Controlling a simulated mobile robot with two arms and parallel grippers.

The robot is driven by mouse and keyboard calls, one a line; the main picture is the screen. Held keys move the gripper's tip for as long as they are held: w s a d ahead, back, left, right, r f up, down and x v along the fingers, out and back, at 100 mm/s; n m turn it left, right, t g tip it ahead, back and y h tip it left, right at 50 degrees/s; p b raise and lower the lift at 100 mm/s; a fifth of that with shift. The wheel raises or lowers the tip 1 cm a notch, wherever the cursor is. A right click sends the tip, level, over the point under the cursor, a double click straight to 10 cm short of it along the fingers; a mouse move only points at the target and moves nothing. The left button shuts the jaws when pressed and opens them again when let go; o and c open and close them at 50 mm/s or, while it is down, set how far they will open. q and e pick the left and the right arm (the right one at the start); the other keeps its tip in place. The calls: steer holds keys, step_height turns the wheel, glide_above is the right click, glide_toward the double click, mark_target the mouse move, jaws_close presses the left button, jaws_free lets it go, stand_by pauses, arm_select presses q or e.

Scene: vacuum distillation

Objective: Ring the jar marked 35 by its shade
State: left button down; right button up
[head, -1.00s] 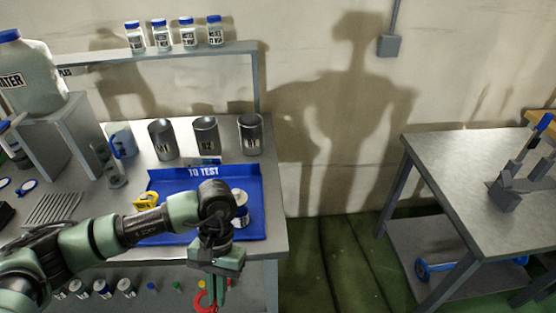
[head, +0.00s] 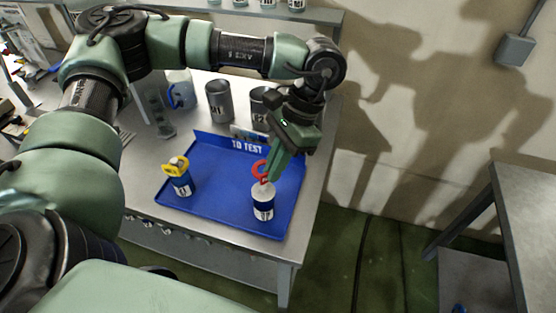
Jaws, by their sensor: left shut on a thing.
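A blue tray (head: 222,172) lettered "TO TEST" lies on the bench. A jar (head: 263,204) with a pale top and a dark blue label band stands upright near its right side; I cannot read its number. My left gripper (head: 268,175) points down over this jar, shut on a red ring (head: 260,171). The ring is at the jar's top, not around its body; I cannot tell if it touches. My right gripper is not in view.
Metal cans (head: 219,101) stand behind the tray, one partly hidden by my left arm. A blue-handled jug (head: 181,91) is at their left. Jars line the shelf (head: 330,16) above. Another table (head: 521,205) stands at right across a floor gap.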

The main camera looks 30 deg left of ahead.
arm_select(q)
steer(key=shift+s+f, duration=0.15)
steer(key=shift+w+b+x, duration=0.2)
steer(key=shift+b+x, duration=0.45)
steer(key=shift+x, duration=0.45)
steer(key=shift+d+f, duration=0.1)
steer(key=shift+f, duration=0.45)
steer(key=shift+f+b, duration=1.45)
steer(key=shift+b, duration=0.15)
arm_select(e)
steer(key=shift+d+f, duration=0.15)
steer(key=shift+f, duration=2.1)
arm_select(q)
steer(key=c, duration=1.5)
jaws_free()
